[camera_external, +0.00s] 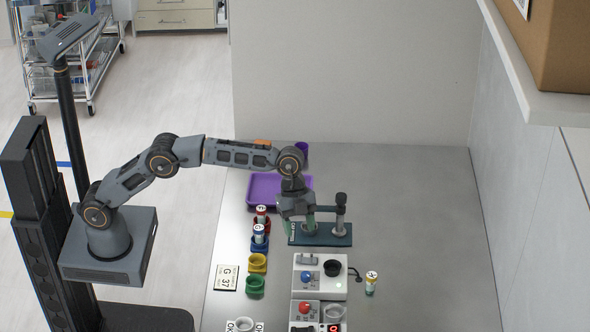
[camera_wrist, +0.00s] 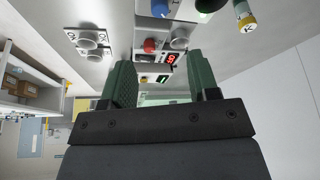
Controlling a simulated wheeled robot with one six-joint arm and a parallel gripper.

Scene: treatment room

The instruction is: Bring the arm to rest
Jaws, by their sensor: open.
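My arm reaches from its column on the left out over the grey table. My gripper (camera_external: 297,224) points down near the dark green stand (camera_external: 338,236) with its posts; whether it touches the stand cannot be told. In the wrist view my gripper (camera_wrist: 160,85) shows two green fingers set apart with nothing between them.
A purple tray (camera_external: 264,190) lies behind the gripper. Red, blue, yellow (camera_external: 257,263) and green (camera_external: 255,286) cups stand in a column. A white box (camera_external: 306,289) with a blue knob and a small yellow-topped vial (camera_external: 371,284) are in front. The table's right side is clear.

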